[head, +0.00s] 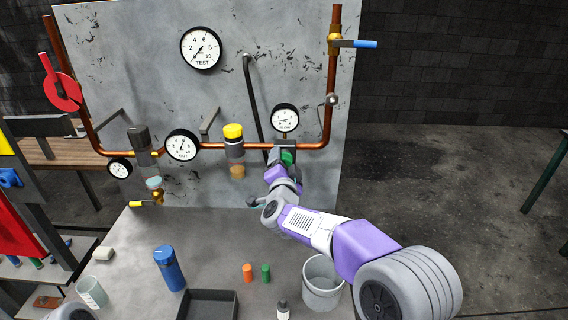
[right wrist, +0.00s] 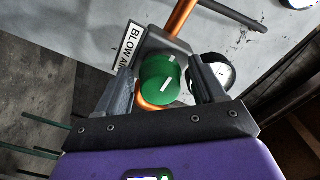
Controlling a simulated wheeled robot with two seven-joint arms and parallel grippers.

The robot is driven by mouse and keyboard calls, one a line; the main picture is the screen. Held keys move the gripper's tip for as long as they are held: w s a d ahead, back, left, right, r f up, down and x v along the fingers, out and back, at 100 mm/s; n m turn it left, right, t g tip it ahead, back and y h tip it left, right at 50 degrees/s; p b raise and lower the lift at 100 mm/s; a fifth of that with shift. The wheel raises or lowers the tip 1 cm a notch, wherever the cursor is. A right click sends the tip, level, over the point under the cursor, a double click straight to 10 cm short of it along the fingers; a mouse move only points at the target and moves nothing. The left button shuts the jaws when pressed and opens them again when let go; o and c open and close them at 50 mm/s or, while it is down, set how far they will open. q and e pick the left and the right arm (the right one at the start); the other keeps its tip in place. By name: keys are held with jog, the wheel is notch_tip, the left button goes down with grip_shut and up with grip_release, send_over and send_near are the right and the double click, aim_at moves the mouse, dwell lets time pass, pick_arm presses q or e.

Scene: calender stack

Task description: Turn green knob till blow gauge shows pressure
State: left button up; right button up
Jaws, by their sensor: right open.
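The green knob (head: 288,158) sits on a dark block on the copper pipe, low on the grey panel. In the right wrist view the green knob (right wrist: 161,80) lies between the two fingers of my right gripper (right wrist: 164,88), with a white mark on its face. My right gripper (head: 283,168) is open around the knob, and a small gap shows beside the fingers. A white label reading "BLOW AI..." (right wrist: 130,46) is beside the knob. The small round gauge (head: 285,118) is just above the knob; its needle is too small to read. My left gripper is not in view.
The panel also holds a large TEST gauge (head: 201,48), a yellow-capped unit (head: 233,131), a blue-handled valve (head: 365,44) and a red handle (head: 62,92). On the bench are a blue bottle (head: 169,267), a black tray (head: 208,293) and a grey bucket (head: 322,290).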

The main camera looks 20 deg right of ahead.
jog(key=v, duration=0.7)
jog(key=shift+s, duration=0.3)
jog(key=shift+a+r, duration=0.1)
jog(key=shift+a, duration=0.05)
